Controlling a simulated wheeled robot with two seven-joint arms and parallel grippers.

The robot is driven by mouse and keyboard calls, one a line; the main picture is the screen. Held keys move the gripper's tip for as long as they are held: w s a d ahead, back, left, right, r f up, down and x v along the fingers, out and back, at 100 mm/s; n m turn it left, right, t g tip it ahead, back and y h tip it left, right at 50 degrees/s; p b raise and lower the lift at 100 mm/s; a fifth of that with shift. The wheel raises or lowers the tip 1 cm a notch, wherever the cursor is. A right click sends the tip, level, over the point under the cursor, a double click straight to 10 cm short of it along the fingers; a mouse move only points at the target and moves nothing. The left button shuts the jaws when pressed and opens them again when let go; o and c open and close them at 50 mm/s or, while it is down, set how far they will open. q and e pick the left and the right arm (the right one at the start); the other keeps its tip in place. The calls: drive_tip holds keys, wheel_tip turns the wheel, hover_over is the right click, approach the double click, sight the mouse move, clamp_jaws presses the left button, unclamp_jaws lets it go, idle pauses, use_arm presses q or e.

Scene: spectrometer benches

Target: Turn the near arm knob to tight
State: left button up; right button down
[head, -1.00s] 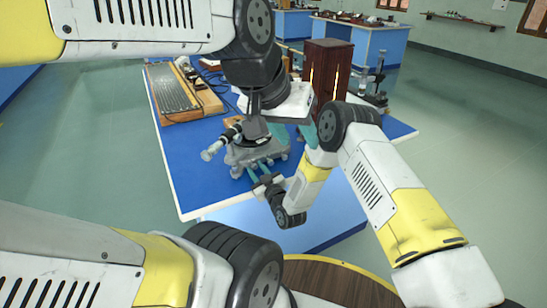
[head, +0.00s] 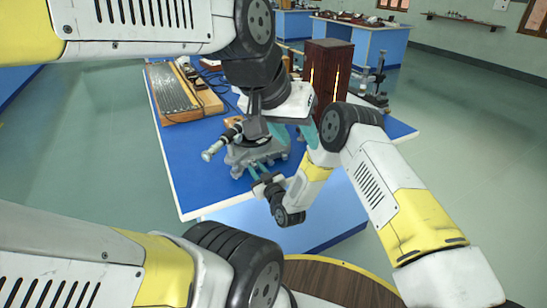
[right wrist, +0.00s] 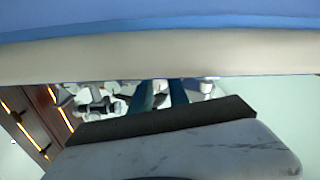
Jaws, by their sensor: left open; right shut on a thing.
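The spectrometer (head: 247,156) stands near the front edge of the blue bench, with a grey base. Its near arm (head: 222,142), a dark tube with a pale end, points to the lower left. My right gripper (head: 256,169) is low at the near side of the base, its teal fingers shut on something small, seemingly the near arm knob. The knob itself is hidden. In the right wrist view the fingers (right wrist: 161,93) reach towards blurred grey parts. My left gripper (head: 305,131) is open at the right of the spectrometer, partly hidden by my arms, apparently empty.
A tall dark wooden cabinet (head: 328,75) with lit slits stands behind my left gripper. A wooden-framed ribbed board (head: 183,94) and cables lie at the back left. A small stand (head: 375,92) is at the back right. The front left of the blue bench (head: 192,184) is clear.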

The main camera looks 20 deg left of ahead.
drive_tip(key=m, duration=0.4)
drive_tip(key=shift+w+d, duration=0.1)
drive_tip(key=m, duration=0.4)
drive_tip(key=shift+m, duration=0.3)
drive_tip(key=m, duration=0.4)
drive_tip(key=shift+f+m, duration=0.1)
drive_tip(key=shift+m, duration=2.2)
drive_tip(key=c, duration=1.5)
unclamp_jaws()
drive_tip(key=shift+c, duration=0.2)
